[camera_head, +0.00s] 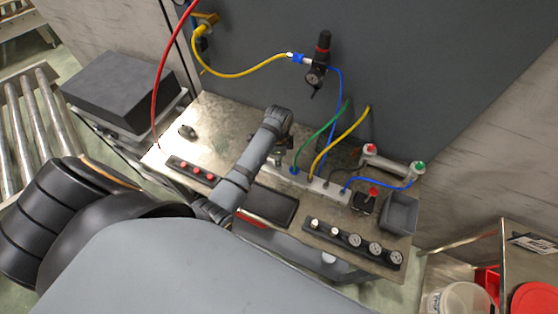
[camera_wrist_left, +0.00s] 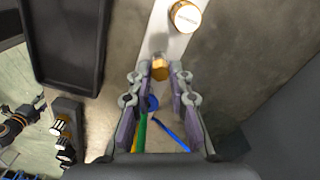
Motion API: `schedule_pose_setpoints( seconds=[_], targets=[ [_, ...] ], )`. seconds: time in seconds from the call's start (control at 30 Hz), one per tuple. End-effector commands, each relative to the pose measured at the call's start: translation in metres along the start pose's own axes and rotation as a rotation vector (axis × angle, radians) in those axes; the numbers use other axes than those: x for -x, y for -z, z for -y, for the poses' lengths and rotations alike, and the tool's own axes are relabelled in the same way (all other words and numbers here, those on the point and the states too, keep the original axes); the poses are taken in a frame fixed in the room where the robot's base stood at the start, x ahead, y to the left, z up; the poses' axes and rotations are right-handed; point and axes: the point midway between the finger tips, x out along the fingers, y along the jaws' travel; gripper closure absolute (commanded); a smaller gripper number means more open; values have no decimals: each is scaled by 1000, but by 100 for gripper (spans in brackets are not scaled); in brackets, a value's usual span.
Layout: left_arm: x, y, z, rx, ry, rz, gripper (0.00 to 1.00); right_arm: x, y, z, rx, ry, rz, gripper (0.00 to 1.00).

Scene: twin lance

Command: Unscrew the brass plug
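A small brass hex plug (camera_wrist_left: 160,68) stands on the pale manifold strip (camera_wrist_left: 172,42) in the left wrist view. A round, lettered brass cap (camera_wrist_left: 185,16) sits further along the same strip. My left gripper (camera_wrist_left: 159,76) is open, with its fingertips on either side of the hex plug. Gaps show on both sides, and the gripper's height above the strip is hard to judge. In the head view my left arm reaches over the bench and its gripper points down at the left end of the manifold strip (camera_head: 322,187). The plug is hidden there. My right gripper is not in view.
Green (camera_head: 324,135) and yellow (camera_head: 340,140) hoses rise from the strip close to the left gripper. A black tray (camera_head: 269,204), a gauge row (camera_head: 355,241) and a grey bin (camera_head: 399,214) sit on the bench. A grey wall panel (camera_head: 420,80) stands behind.

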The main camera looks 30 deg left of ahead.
Motion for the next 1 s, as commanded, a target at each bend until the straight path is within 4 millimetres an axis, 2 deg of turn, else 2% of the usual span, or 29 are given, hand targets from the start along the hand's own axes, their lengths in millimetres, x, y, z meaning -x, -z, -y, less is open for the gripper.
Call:
schedule_pose_setpoints(
  seconds=[0.23, 0.33, 1.0],
  targets=[
    [0, 0, 0, 6, -1, 0, 100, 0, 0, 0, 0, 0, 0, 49],
    [0, 0, 0, 109, -1, 0, 100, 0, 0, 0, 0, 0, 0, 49],
    [1, 0, 0, 1551, -1, 1, 100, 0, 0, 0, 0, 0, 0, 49]
  ],
)
